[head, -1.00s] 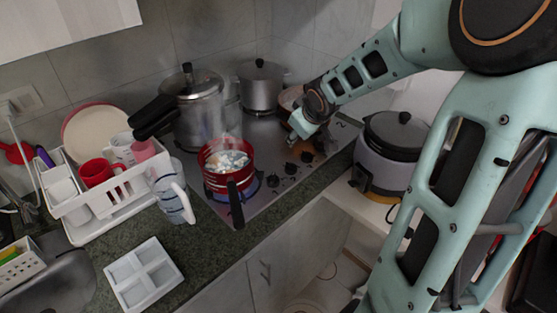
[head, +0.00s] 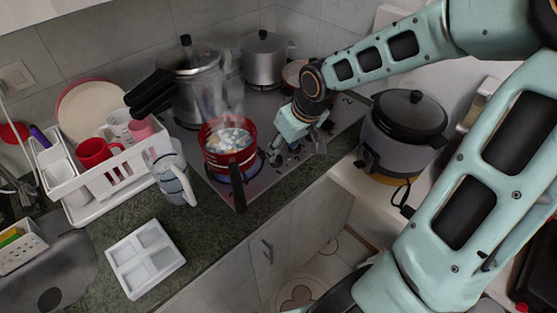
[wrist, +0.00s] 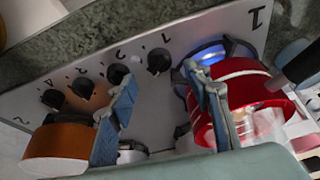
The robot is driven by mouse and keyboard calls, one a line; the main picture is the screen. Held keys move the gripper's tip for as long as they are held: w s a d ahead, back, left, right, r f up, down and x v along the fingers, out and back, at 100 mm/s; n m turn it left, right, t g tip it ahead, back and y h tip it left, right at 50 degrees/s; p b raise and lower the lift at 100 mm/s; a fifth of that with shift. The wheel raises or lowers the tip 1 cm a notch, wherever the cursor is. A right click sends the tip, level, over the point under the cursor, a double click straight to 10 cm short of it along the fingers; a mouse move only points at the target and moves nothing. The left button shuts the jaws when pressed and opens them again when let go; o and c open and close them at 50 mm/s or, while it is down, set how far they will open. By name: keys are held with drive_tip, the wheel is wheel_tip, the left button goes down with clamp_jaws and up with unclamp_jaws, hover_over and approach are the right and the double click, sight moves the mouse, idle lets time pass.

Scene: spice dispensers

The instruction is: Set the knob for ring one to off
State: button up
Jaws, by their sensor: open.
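A row of black knobs runs along the front of the steel stove (head: 262,185). In the wrist view, the knob (wrist: 159,61) nearest the "1" marking appears between my open fingertips, a little beyond them. Other knobs (wrist: 117,74) continue toward the "2" marking. A blue flame (wrist: 208,54) burns under the red pot (wrist: 245,90), which stands on the burner near the "1" end. My gripper (head: 294,155) is open and empty, above the knob row, and hides part of it in the head view. I cannot tell whether a finger touches a knob.
A pressure cooker (head: 200,95) and a steel pot (head: 263,60) stand at the back of the stove. The red pot's black handle (head: 238,188) points toward the counter front. A rice cooker (head: 400,130) stands right. A jug (head: 173,178) and dish rack (head: 110,175) are left.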

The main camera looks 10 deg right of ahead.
sight(278, 157)
drive_tip(key=b+x, duration=0.2)
drive_tip(key=x, duration=0.4)
drive_tip(key=shift+r, duration=0.1)
drive_tip(key=shift+c, duration=0.4)
drive_tip(key=c, duration=1.1)
drive_tip(key=shift+r, duration=0.1)
